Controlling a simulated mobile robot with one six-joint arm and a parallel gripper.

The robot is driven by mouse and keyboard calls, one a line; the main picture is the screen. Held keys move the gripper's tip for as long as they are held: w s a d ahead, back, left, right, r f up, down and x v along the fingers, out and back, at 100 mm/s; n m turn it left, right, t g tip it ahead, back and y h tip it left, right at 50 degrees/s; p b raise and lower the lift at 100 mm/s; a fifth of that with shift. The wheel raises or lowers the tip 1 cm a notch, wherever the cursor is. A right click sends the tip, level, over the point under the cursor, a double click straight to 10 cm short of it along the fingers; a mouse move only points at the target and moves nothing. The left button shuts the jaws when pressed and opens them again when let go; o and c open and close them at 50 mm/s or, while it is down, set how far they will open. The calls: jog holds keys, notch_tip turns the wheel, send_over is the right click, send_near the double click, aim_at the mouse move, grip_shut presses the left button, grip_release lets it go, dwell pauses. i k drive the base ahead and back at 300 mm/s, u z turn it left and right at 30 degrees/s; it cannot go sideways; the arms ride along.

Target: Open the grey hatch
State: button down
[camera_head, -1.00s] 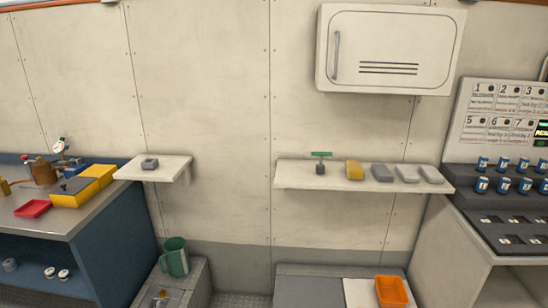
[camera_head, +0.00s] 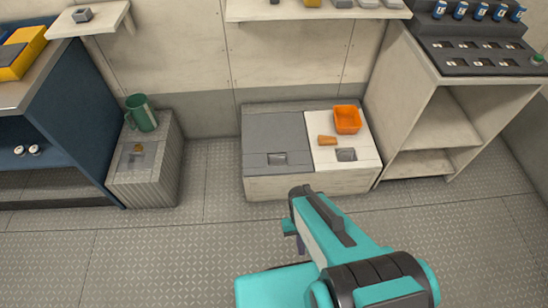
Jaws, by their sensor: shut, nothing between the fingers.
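The grey hatch (camera_head: 270,132) is the left lid on top of a low pale locker (camera_head: 300,187) against the wall. It lies flat and closed, with a recessed pull (camera_head: 278,159) near its front edge. Nothing rests on it. My teal and black arm reaches up from the bottom of the view. My gripper (camera_head: 299,243) shows only as a small dark tip below the arm's end, in front of the locker. It is shut and empty, apart from the hatch. My arm hides much of it.
A white lid (camera_head: 325,158) beside the hatch bears an orange bin (camera_head: 347,120) and a small orange block (camera_head: 327,140). A ribbed box (camera_head: 150,180) with a green mug (camera_head: 142,113) stands left. An open shelf unit (camera_head: 440,125) stands right. The floor (camera_head: 130,255) in front is clear.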

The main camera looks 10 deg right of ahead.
aim_at(273, 144)
jog(key=u, duration=0.2)
jog(key=k, duration=0.7)
jog(key=u, duration=0.55)
jog(key=k, duration=0.6)
jog(key=u, duration=0.75)
jog(key=i, duration=1.6)
jog(key=z, duration=0.8)
jog(key=i, duration=0.5)
jog(key=z, duration=0.15)
